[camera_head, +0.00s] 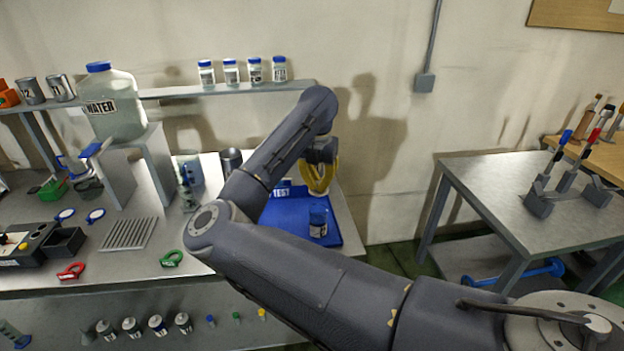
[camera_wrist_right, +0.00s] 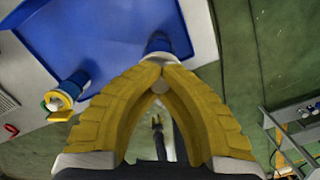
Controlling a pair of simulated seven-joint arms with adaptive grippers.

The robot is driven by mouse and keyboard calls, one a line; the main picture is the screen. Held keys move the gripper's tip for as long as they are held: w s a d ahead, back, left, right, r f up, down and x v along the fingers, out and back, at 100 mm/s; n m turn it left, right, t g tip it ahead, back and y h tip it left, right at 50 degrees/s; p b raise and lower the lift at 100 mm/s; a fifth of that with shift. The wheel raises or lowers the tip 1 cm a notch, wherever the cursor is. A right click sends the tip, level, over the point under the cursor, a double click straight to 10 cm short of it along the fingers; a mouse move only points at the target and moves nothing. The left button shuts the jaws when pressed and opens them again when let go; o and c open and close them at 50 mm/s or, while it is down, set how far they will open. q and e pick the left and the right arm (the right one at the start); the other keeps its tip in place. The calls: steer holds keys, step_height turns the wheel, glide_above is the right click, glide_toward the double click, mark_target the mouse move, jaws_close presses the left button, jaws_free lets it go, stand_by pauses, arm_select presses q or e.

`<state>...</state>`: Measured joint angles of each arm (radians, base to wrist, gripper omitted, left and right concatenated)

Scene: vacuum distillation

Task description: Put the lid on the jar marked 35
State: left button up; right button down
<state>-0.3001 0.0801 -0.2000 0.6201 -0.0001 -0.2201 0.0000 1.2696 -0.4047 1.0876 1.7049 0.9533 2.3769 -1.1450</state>
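A small dark-blue jar (camera_head: 318,222) with a pale label stands on the blue TEST tray (camera_head: 275,232), near its right front corner. Its number is too small to read. A blue jar-like object (camera_wrist_right: 70,88) with a pale and yellow end shows at the tray's edge in the wrist view. My right gripper (camera_head: 318,191) is over the tray, behind the jar in the picture. My left gripper is not in view.
Several blue-capped jars (camera_head: 254,70) stand on the wall shelf (camera_head: 180,92). A water jug (camera_head: 115,105) stands on a raised stand at left. A green ring (camera_head: 171,259) and a red one (camera_head: 71,271) lie on the bench. Open floor lies right of the bench.

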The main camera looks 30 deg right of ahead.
steer(key=shift+f, duration=2.8)
steer(key=shift+f, duration=0.55)
stand_by(0.6)
steer(key=c, duration=2.1)
jaws_free()
steer(key=o, duration=1.2)
steer(key=shift+c, duration=0.2)
steer(key=shift+r, duration=0.1)
steer(key=shift+r, duration=3.4)
